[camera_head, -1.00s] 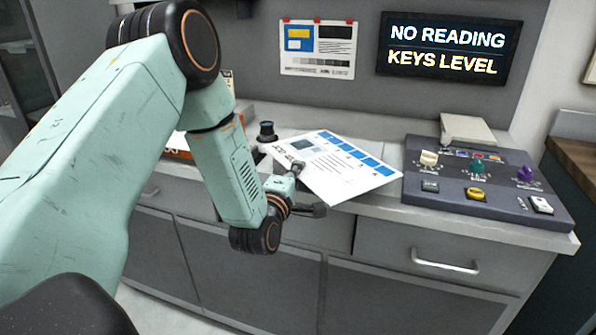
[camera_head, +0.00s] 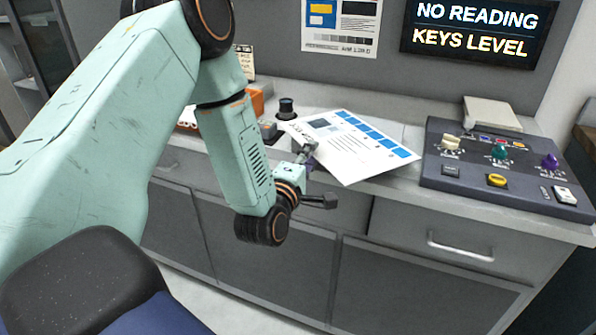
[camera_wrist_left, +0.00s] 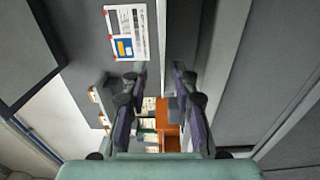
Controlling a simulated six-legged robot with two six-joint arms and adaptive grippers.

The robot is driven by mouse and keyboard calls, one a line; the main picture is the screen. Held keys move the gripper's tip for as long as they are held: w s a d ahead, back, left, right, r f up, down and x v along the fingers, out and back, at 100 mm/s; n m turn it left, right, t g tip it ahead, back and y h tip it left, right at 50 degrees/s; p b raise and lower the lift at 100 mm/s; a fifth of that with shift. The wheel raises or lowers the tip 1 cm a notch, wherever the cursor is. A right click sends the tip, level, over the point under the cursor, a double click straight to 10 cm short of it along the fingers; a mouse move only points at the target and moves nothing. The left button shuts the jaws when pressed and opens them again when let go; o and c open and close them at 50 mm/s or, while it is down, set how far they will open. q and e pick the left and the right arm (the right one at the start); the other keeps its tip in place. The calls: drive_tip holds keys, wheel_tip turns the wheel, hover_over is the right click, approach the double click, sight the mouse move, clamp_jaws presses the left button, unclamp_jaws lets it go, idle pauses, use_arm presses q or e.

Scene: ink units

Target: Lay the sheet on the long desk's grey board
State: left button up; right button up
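The sheet (camera_head: 362,146), white with a row of blue blocks and printed text, lies at a slant over the long desk (camera_head: 408,200) in the head view. Its near corner reaches the desk's front edge. I cannot tell whether it lies flat. My left gripper (camera_head: 318,176) is at the sheet's near left edge, in front of the desk. Its fingers stand apart in the left wrist view (camera_wrist_left: 160,105), with no sheet visible between them. A pale grey surface (camera_head: 412,137) shows behind the sheet; I cannot tell whether it is the grey board. My right gripper is not in view.
A dark grey control panel (camera_head: 470,180) with coloured knobs stands right of the sheet. A pale box (camera_head: 492,114) is behind it. A black knob-like object (camera_head: 286,108) and an orange item (camera_head: 256,102) stand to the left. A poster (camera_head: 341,28) and lit sign (camera_head: 470,28) hang behind.

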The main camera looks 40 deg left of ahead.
use_arm(q)
drive_tip(key=v, duration=0.7)
drive_tip(key=s+d+f+m+g+h, duration=0.1)
drive_tip(key=s+d+f+m+g, duration=0.25)
drive_tip(key=f, duration=0.35)
drive_tip(key=s+d+f+m+g+h, duration=0.2)
drive_tip(key=s+f+m+g, duration=0.1)
drive_tip(key=s+f+m, duration=0.25)
drive_tip(key=s+d+f+m+g+h, duration=0.1)
drive_tip(key=s+d+f+m+g, duration=0.2)
drive_tip(key=f, duration=0.4)
drive_tip(key=s+d+f+m+g, duration=0.1)
drive_tip(key=s+f+m+g, duration=0.3)
drive_tip(key=s, duration=0.6)
drive_tip(key=shift+d+f+m+h, duration=0.3)
drive_tip(key=shift+d+f+m, duration=0.1)
drive_tip(key=shift+f, duration=0.5)
drive_tip(key=s+m+g, duration=0.1)
drive_tip(key=s, duration=0.1)
drive_tip(key=s+f+m+g, duration=0.1)
drive_tip(key=s, duration=0.2)
drive_tip(key=s+m+g, duration=0.1)
drive_tip(key=s, duration=0.1)
drive_tip(key=shift+s+d+f+g, duration=0.1)
drive_tip(key=shift+s+f+g, duration=0.25)
drive_tip(key=shift+c, duration=0.7)
drive_tip(key=shift+s, duration=0.15)
drive_tip(key=shift+c, duration=0.6)
drive_tip(key=c, duration=0.3)
clamp_jaws()
